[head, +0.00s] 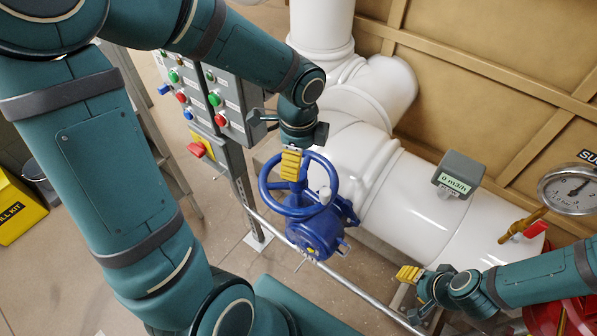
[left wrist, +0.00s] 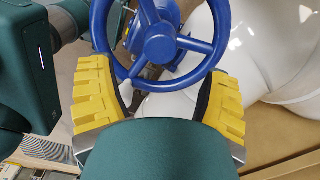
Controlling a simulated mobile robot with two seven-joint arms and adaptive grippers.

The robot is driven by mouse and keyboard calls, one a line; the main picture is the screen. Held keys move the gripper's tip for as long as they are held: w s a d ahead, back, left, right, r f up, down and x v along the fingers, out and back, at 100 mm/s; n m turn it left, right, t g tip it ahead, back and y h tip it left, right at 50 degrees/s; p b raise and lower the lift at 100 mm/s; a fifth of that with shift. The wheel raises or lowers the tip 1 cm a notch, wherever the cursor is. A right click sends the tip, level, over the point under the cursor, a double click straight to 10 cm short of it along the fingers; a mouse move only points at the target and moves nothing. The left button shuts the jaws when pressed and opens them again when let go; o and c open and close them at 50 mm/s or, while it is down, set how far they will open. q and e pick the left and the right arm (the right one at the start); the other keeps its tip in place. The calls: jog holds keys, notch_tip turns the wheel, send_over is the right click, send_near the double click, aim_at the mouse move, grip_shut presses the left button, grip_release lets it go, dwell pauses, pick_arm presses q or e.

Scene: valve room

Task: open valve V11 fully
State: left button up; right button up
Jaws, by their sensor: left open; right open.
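A blue handwheel (head: 335,180) sits on a blue valve body (head: 318,235) beside the large white pipe. I cannot read a V11 label on it. My left gripper (head: 291,165) is over the far-left part of the wheel rim. In the left wrist view the blue wheel (left wrist: 158,42) fills the top middle, and the yellow fingers of the left gripper (left wrist: 160,76) stand wide apart, one on each side of the near rim, not closed on it. Whether they touch it I cannot tell. My right gripper (head: 409,274) is open and empty at the lower right, away from the wheel.
A grey display (head: 459,174) on the white pipe (head: 400,195) reads 0 m3/h. A pressure gauge (head: 569,189) and a red-handled tap (head: 534,229) are at right. Switch boxes (head: 225,105) stand behind the left arm. A thin rail (head: 345,280) crosses below the valve.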

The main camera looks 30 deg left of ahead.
pick_arm(q)
jog(key=m, duration=0.8)
jog(key=shift+f+b, duration=2.55)
jog(key=shift+f, duration=1)
